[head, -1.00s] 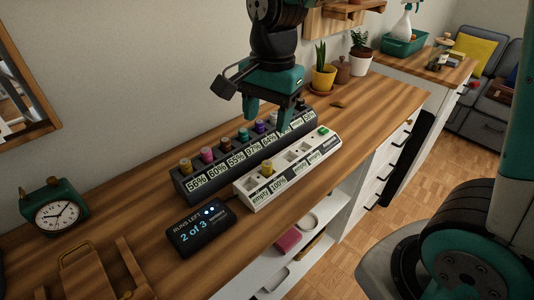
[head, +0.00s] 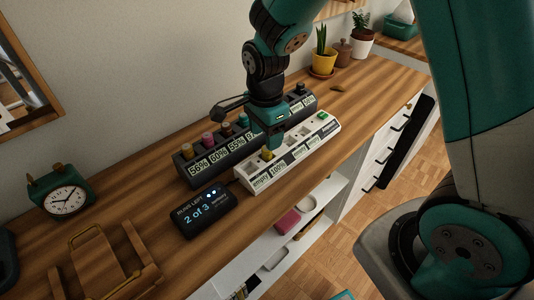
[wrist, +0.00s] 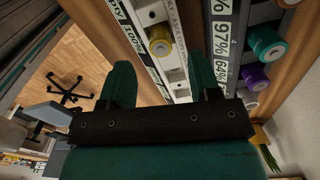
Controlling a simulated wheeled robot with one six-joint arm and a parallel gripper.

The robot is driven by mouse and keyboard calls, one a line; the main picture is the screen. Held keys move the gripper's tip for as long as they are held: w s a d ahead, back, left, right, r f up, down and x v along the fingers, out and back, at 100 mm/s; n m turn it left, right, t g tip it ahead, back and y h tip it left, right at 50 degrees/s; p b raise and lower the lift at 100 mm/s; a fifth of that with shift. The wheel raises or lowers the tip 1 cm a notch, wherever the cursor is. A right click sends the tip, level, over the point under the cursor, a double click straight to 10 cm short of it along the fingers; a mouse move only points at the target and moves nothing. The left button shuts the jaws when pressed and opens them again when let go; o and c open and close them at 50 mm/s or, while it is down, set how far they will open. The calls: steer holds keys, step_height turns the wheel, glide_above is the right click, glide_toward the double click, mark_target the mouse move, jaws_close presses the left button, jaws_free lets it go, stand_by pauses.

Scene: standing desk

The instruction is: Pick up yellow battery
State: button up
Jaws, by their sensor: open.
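A yellow battery (head: 267,154) stands in the white rack (head: 250,181), by its "100%" label. It also shows in the wrist view (wrist: 160,42), ahead of the gap between my fingers. A second yellow battery (head: 186,151) stands at the left end of the dark rack (head: 190,181), by the "56%" label. My gripper (head: 273,143) is open and empty, low over the white rack, close to the yellow battery there. In the wrist view my gripper's two teal fingers (wrist: 162,80) are spread apart. My arm hides part of the dark rack.
Other batteries stand in the dark rack, including a pink one (head: 207,139) and a teal one (wrist: 266,43). A black display (head: 203,210) reading "2 of 3" lies in front. A green clock (head: 62,196) and a wooden stand (head: 105,265) are at left. Potted plants (head: 323,60) stand behind.

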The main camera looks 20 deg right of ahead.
mark_target(267, 155)
step_height(267, 155, down, 5)
steer(key=shift+d+f, duration=0.15)
steer(key=c, duration=1)
